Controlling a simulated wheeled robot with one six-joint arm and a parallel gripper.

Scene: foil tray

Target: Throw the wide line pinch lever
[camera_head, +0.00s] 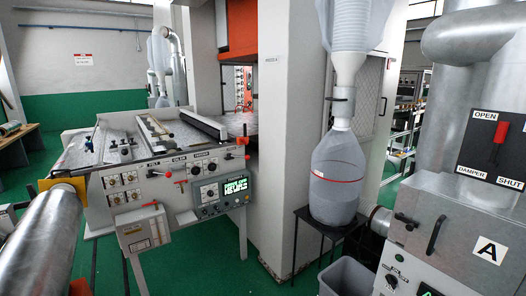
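A grey-white line machine (160,187) stands left of centre, with gauges, small labels and levers on its front. One small red-tipped lever (167,174) sits on the front below the labels. Another red-ended handle (242,141) is at the machine's upper right corner. A smaller box (143,228) on the front has a reddish part on its top. The labels are too small to read, so I cannot tell which lever is the wide line pinch lever. My gripper is not in view.
A large metal roll (42,240) lies at the lower left. A control panel (221,195) with a green display is on the machine. A bagged hopper (338,180) on a black stand and a grey bin (345,277) are right of centre. A damper lever (498,136) is at right. Green floor (200,267) shows between.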

